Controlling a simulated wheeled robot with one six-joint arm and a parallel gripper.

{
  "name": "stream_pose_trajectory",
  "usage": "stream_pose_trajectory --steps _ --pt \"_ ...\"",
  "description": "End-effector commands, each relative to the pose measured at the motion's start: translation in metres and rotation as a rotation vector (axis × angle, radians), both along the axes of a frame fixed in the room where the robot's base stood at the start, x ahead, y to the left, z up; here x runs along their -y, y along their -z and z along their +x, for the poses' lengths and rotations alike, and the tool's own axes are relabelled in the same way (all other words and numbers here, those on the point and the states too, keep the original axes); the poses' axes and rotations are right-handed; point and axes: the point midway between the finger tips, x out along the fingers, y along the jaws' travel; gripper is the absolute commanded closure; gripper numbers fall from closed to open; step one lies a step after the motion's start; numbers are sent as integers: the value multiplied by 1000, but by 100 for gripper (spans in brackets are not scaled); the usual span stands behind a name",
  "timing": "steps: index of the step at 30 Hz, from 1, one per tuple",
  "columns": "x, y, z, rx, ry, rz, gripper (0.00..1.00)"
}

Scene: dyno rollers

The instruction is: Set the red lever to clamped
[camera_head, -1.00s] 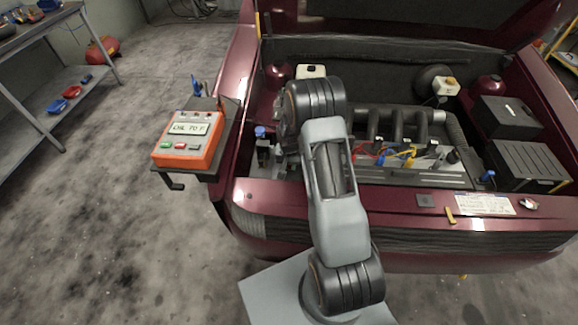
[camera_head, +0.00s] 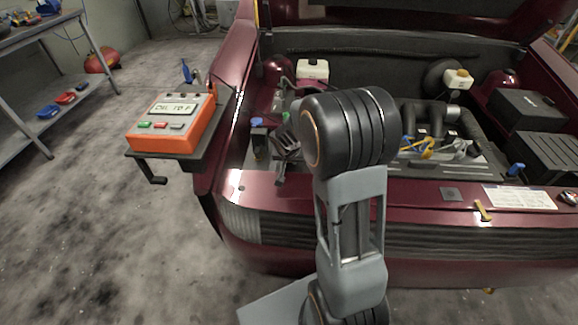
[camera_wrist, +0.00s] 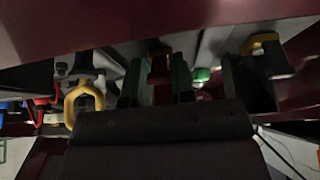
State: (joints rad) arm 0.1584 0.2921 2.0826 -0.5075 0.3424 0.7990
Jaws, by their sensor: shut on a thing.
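The red lever (camera_wrist: 159,68) shows dark and dim in the wrist view, between the two fingers of my gripper (camera_wrist: 157,82). My gripper is shut on it. The lever's base and its clamped or unclamped position cannot be made out. In the head view my gripper (camera_head: 287,143) is low in the front left of the engine bay, partly behind my arm. The lever cannot be made out there.
A red car's open engine bay surrounds my gripper, with its front edge (camera_head: 285,192) close by. An orange tester (camera_head: 172,123) stands on a side shelf at left. A yellow ring (camera_wrist: 84,101) and a green part (camera_wrist: 201,75) lie near the fingers. Batteries (camera_head: 545,150) are at right.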

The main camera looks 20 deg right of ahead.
Motion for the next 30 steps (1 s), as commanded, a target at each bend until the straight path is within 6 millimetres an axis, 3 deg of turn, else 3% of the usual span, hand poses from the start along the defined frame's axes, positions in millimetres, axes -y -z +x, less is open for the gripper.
stream_pose_trajectory --steps 19,20,27,30 --pt "-1 1 -1 17 -1 -10 100" --pt "-1 1 -1 17 -1 -10 76" --pt "0 1 -1 18 1 -11 53" --pt "0 1 -1 18 1 -11 51"
